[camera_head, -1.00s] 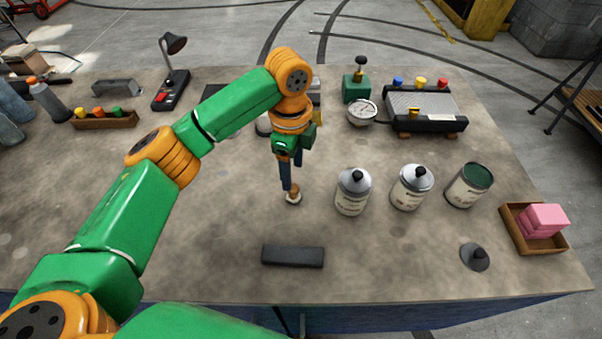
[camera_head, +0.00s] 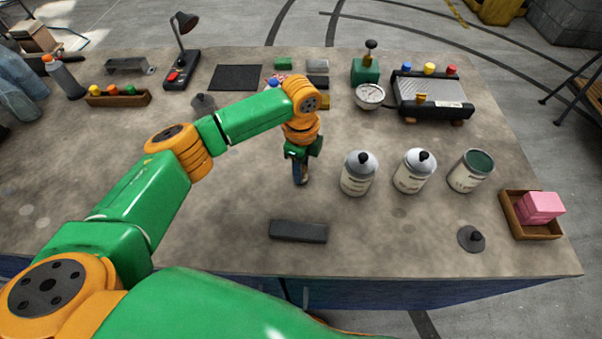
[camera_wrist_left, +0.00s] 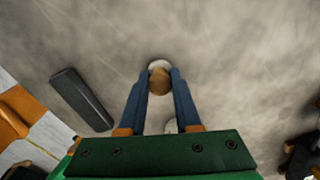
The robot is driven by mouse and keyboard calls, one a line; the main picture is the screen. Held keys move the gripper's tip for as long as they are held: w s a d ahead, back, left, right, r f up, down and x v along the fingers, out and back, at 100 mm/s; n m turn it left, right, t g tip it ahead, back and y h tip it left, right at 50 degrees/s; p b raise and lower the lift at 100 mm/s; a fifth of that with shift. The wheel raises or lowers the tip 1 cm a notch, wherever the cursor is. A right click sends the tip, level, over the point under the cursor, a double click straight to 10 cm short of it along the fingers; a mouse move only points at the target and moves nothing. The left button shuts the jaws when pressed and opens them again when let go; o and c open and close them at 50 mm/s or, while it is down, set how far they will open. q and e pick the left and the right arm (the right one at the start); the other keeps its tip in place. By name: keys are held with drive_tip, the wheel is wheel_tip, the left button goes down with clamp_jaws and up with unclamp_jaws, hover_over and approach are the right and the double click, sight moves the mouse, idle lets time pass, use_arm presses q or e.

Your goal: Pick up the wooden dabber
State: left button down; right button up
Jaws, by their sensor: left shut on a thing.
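The wooden dabber (camera_wrist_left: 159,82) has a rounded brown wooden top and a pale lower part, seen in the left wrist view between the fingertips. In the head view it is mostly hidden behind the fingers. My left gripper (camera_head: 300,174) points down at the bench, left of the cans; in the left wrist view its two blue fingers (camera_wrist_left: 160,88) are shut on the dabber, one on each side. Whether the dabber still touches the bench cannot be told. My right gripper is not in view.
A dark block (camera_head: 298,231) lies in front of the gripper. Two lidded cans (camera_head: 359,174) (camera_head: 413,172) and an open green-topped can (camera_head: 470,172) stand to the right. A round dark lid (camera_head: 471,239) and a wooden tray (camera_head: 531,230) with pink blocks lie farther right.

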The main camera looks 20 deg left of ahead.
use_arm(q)
wheel_tip(320, 180, up, 3)
drive_tip(key=shift+w+f, duration=0.1)
drive_tip(key=s+d+r+b, duration=0.1)
drive_tip(key=s+d+r, duration=0.6)
drive_tip(key=s+r, duration=0.3)
drive_tip(key=shift+s+d, duration=0.15)
drive_tip(key=shift+s, duration=0.95)
drive_tip(key=shift+r, duration=0.1)
drive_tip(key=c, duration=1.4)
unclamp_jaws()
clamp_jaws()
